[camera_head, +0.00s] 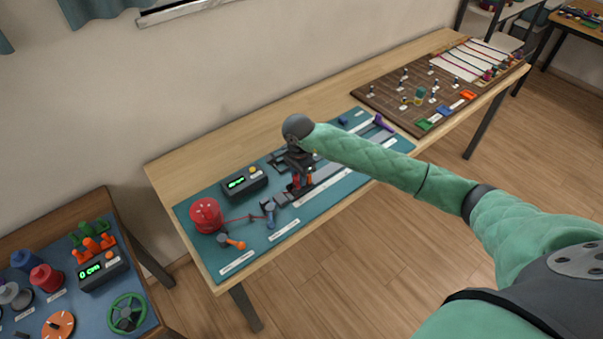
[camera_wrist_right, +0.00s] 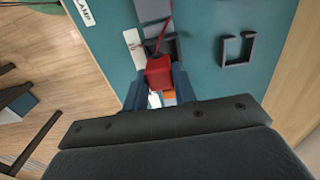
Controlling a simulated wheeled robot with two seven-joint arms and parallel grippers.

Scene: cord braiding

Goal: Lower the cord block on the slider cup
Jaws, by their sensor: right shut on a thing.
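My right gripper (camera_head: 300,187) is over the teal board and points down. In the right wrist view my gripper (camera_wrist_right: 158,88) is shut on a red block, the cord block (camera_wrist_right: 159,70), with a dark finger on each side. A thin red cord (camera_wrist_right: 165,25) runs from the block toward the top of that view. A dark square-edged part, which looks like the slider cup (camera_wrist_right: 174,46), shows just behind the block. I cannot tell whether the block touches it. In the head view the fingers hide most of the block and cup. My left gripper is out of view.
On the board stand a red spool (camera_head: 207,215), a blue post (camera_head: 269,211), an orange-handled lever (camera_head: 232,242) and a box with a green display (camera_head: 244,183). A grey U-shaped bracket (camera_wrist_right: 237,50) is beside the block. A brown peg board (camera_head: 390,92) lies farther right.

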